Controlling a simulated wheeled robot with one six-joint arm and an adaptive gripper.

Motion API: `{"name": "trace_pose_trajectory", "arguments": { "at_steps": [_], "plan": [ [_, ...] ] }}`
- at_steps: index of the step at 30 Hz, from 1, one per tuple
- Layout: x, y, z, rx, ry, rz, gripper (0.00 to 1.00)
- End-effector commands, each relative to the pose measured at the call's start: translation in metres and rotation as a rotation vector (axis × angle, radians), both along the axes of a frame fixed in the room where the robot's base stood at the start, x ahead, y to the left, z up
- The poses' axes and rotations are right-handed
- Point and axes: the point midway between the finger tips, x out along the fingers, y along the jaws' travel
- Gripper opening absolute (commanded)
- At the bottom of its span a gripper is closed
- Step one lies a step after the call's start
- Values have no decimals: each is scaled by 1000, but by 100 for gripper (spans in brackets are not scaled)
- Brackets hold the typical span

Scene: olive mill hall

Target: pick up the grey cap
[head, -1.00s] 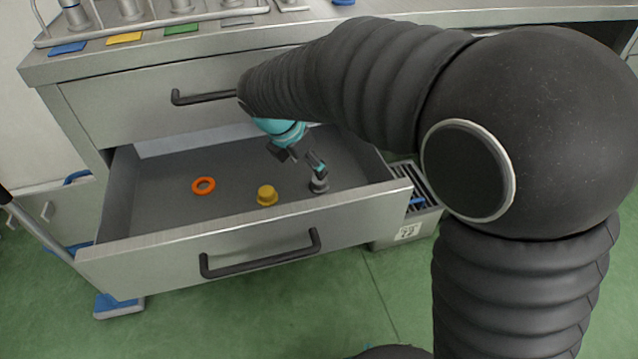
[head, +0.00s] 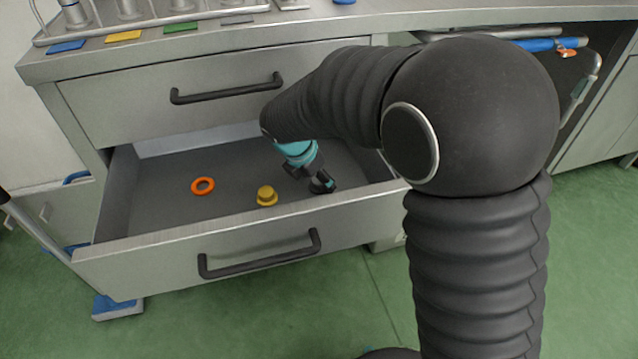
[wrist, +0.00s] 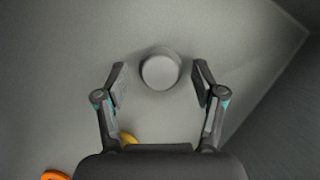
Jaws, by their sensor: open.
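The grey cap (wrist: 160,72) is a small round piece on the floor of the open drawer (head: 165,215). In the wrist view it lies between the tips of my open gripper (wrist: 160,68), with a gap on each side. In the head view my gripper (head: 312,180) reaches down into the right part of the drawer, and its fingers hide most of the cap. My gripper holds nothing.
A yellow cap (head: 267,196) stands to the left of my gripper, near the drawer front. An orange ring (head: 203,186) lies farther left. The drawer's side wall is close on the right. A shut drawer (head: 140,103) is above.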

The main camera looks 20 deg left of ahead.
Motion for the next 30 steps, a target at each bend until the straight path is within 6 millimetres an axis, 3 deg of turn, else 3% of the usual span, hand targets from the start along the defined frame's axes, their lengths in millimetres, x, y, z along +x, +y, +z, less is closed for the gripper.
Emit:
{"name": "trace_pose_trajectory", "arguments": {
  "at_steps": [2, 9, 20, 30],
  "plan": [
    [0, 0, 0, 0, 0, 0, 64],
    [0, 0, 0, 0, 0, 0, 7],
    [0, 0, 7, 0, -1, 0, 7],
    [0, 1, 66, 2, -2, 0, 7]
  ]
}}
